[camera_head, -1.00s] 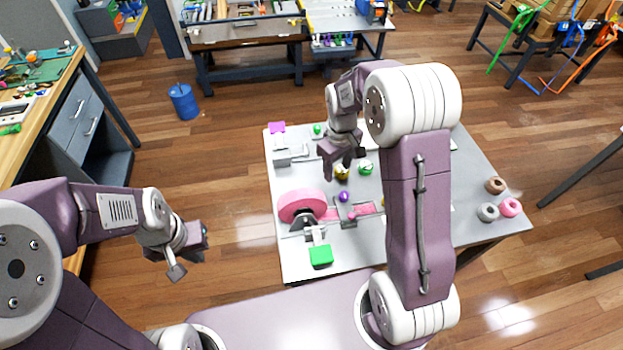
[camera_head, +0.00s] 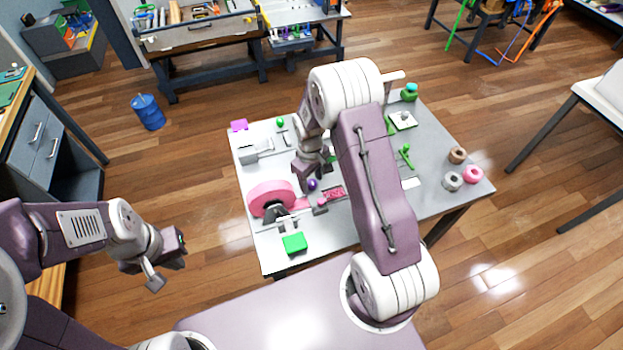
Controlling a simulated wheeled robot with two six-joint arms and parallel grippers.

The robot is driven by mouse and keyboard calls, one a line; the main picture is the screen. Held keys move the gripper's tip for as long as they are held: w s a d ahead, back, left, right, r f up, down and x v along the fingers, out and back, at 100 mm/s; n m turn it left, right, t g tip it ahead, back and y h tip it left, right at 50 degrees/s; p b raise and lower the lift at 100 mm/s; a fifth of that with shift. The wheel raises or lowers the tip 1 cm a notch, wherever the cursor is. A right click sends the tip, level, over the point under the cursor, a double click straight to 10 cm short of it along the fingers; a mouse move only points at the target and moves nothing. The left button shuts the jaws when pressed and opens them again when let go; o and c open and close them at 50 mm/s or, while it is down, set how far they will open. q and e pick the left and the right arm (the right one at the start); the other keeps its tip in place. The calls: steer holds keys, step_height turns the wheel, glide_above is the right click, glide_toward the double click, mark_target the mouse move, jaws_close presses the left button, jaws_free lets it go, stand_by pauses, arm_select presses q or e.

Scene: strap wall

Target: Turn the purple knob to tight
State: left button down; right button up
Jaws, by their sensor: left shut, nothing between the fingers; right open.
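The small purple knob (camera_head: 313,184) stands on the grey table (camera_head: 262,232), just behind the pink strap (camera_head: 333,194) and right of the large pink reel (camera_head: 270,197). My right gripper (camera_head: 310,176) is open, pointing down right at the knob. Its fingers hide part of the area behind the knob, and I cannot tell whether they touch it or straddle it. My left gripper (camera_head: 168,268) is shut and empty, off the table's left side, well away from the knob.
My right arm hides the table's middle. A blue bin (camera_head: 147,112) stands on the floor.

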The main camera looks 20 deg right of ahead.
steer(key=shift+w+a, duration=0.1)
steer(key=shift+c, duration=0.9)
jaws_close()
steer(key=m, duration=0.9)
steer(key=shift+d+m, duration=0.2)
steer(key=shift+m, duration=0.1)
steer(key=m, duration=0.4)
steer(key=shift+g, duration=0.3)
steer(key=shift+d+m, duration=0.1)
steer(key=shift+m, duration=2)
